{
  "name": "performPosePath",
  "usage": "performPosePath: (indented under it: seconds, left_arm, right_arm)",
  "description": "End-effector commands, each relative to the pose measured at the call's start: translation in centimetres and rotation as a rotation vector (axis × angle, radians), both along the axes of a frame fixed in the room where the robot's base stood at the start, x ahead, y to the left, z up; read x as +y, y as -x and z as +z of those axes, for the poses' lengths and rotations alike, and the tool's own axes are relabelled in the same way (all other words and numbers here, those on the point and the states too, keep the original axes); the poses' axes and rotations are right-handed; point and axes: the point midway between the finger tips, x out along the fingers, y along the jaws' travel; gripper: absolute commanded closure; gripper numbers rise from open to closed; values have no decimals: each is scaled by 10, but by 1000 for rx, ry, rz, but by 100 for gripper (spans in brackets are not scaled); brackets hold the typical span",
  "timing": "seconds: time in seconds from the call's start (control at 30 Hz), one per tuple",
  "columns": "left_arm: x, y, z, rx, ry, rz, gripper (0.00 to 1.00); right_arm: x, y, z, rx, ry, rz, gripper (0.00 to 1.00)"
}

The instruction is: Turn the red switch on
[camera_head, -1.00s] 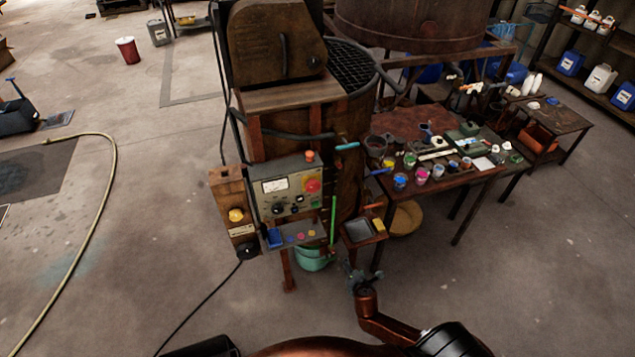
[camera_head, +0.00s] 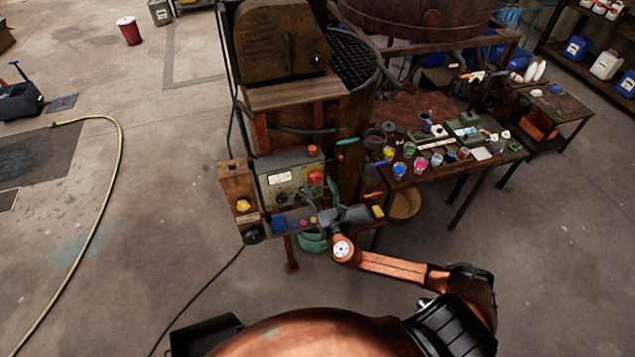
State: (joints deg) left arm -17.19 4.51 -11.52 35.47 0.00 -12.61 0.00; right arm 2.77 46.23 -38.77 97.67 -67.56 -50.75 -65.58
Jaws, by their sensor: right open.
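The red switch (camera_head: 315,179) is on the right part of the grey control panel (camera_head: 283,182), on the front of the rusty vat. My right gripper (camera_head: 320,191) is open just in front of the panel's lower right. Its fingers point up toward the panel, one on either side and just below the red switch in the picture. I cannot tell whether a finger touches the switch. The gripper and wrist hide the panel's lower right corner and part of the small shelf below. My left gripper is not in view.
A wooden box with a yellow button (camera_head: 243,204) hangs left of the panel. An orange-red knob (camera_head: 312,150) tops the panel. The small shelf holds a blue box (camera_head: 279,224) and small coloured pieces. A cluttered table (camera_head: 430,180) stands right. The floor at left is mostly open.

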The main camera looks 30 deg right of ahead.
Motion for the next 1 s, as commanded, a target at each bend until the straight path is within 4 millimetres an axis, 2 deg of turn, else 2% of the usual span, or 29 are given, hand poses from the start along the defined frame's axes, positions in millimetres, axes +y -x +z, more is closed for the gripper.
performPosePath:
  seconds: [0.13, 0.47, 1.0]
  left_arm:
    - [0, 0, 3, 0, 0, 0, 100]
    - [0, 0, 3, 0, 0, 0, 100]
    - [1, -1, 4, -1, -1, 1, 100]
  right_arm:
    - [-3, -12, 0, 1, -1, 0, 47]
    - [-4, -15, -1, 1, -2, 0, 48]
    - [-4, -15, -1, 2, -1, -1, 85]
